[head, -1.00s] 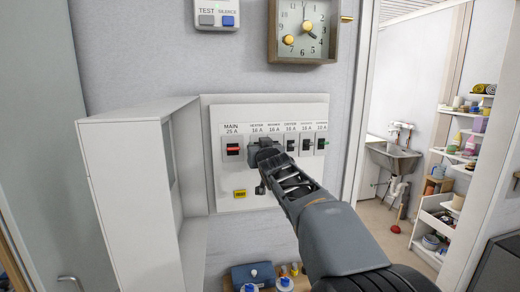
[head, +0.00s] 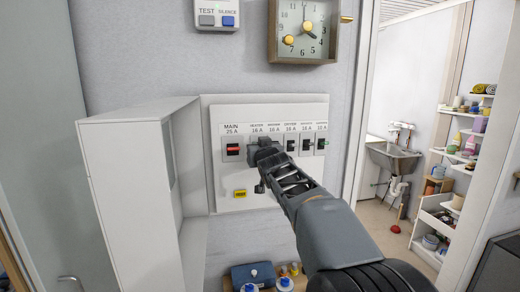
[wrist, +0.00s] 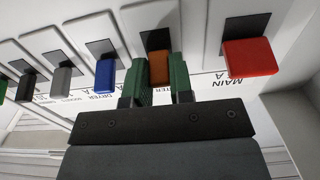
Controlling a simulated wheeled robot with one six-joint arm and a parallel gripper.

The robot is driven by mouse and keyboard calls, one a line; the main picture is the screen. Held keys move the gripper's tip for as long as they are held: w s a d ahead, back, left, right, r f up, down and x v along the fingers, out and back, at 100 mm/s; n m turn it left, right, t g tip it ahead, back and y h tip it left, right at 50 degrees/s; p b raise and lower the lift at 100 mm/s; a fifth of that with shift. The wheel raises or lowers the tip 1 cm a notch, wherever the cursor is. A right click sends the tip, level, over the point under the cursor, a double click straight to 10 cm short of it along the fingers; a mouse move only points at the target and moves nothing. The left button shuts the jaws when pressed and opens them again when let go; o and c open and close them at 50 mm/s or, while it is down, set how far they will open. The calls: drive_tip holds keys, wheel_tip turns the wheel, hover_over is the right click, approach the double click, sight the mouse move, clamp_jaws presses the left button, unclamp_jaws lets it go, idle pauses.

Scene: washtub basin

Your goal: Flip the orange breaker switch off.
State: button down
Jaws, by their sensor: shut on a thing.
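The orange breaker switch (wrist: 159,68) is in the wrist view, between the green-padded fingers of my gripper (wrist: 157,85). The fingers are shut on it, one on each side. In the head view my gripper (head: 262,153) is at the breaker panel (head: 222,183), just right of the red main switch (head: 233,149). My gripper hides the orange switch there. In the wrist view the red main switch (wrist: 249,57) is to the right of the orange one and a blue switch (wrist: 105,74) is to its left.
Grey (wrist: 60,80), black and green switches continue left in the wrist view. In the head view, the panel's white open cover (head: 128,180) stands out to the left. A yellow label (head: 240,193) is low on the panel. A clock (head: 304,54) hangs above.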

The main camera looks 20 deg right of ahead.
drive_tip(key=shift+f+b, duration=0.15)
drive_tip(key=shift+b, duration=0.25)
drive_tip(key=b, duration=0.2)
drive_tip(key=shift+f+t+b, duration=0.3)
drive_tip(key=shift+f, duration=0.05)
drive_tip(key=t+b, duration=0.2)
drive_tip(key=b, duration=0.5)
drive_tip(key=f+t+h+b, duration=0.1)
drive_tip(key=t+b, duration=0.1)
drive_tip(key=b, duration=0.5)
drive_tip(key=t+b, duration=0.3)
drive_tip(key=b, duration=0.4)
drive_tip(key=shift+w+f, duration=0.1)
drive_tip(key=shift+f, duration=0.25)
drive_tip(key=shift+r+h, duration=0.1)
drive_tip(key=shift+h, duration=0.4)
drive_tip(key=c, duration=1)
unclamp_jaws()
